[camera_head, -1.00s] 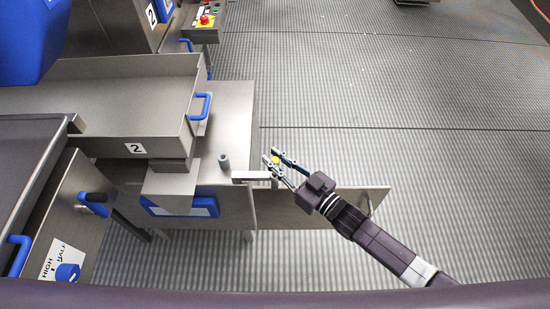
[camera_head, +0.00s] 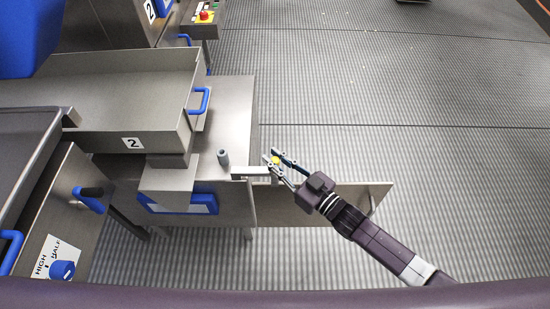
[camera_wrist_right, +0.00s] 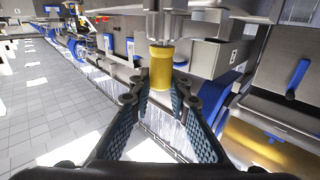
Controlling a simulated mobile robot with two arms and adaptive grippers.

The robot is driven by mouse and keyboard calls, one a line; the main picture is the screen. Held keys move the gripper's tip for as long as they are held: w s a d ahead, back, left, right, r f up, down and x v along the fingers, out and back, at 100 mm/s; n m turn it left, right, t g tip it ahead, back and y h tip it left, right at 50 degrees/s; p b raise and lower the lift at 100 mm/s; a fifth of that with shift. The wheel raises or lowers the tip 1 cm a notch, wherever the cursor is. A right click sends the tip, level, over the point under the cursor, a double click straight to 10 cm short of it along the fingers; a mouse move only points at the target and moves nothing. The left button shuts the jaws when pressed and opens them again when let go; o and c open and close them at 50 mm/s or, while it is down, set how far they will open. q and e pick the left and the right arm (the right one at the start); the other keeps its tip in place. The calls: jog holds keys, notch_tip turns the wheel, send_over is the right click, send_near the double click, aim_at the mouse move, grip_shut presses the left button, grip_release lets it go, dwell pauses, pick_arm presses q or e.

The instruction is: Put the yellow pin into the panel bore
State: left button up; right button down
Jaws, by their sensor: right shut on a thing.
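The yellow pin (camera_head: 276,160) is between the fingers of my right gripper (camera_head: 271,160), beside the end of a grey metal bar (camera_head: 251,171). In the right wrist view the yellow pin (camera_wrist_right: 161,68) is an upright cylinder with a wider collar at its top. My right gripper (camera_wrist_right: 159,97) is shut on it, with a blue-padded finger on each side. A grey metal cylinder (camera_wrist_right: 160,24) stands directly above the collar; I cannot tell whether they touch. The bore's opening cannot be made out. My left gripper is not in view.
A short grey post (camera_head: 223,157) stands on the metal bench (camera_head: 230,110) left of the gripper. A metal tray (camera_head: 110,95) with a blue handle (camera_head: 199,101) is at the left. The ribbed floor (camera_head: 400,100) on the right is clear.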

jog(key=shift+f, duration=0.3)
jog(key=c, duration=1.7)
grip_release()
jog(key=shift+c, duration=0.2)
jog(key=shift+s+d, duration=0.15)
jog(key=shift+d, duration=0.05)
jog(key=v, duration=0.7)
jog(key=shift+s+d, duration=0.25)
jog(key=shift+r, duration=0.15)
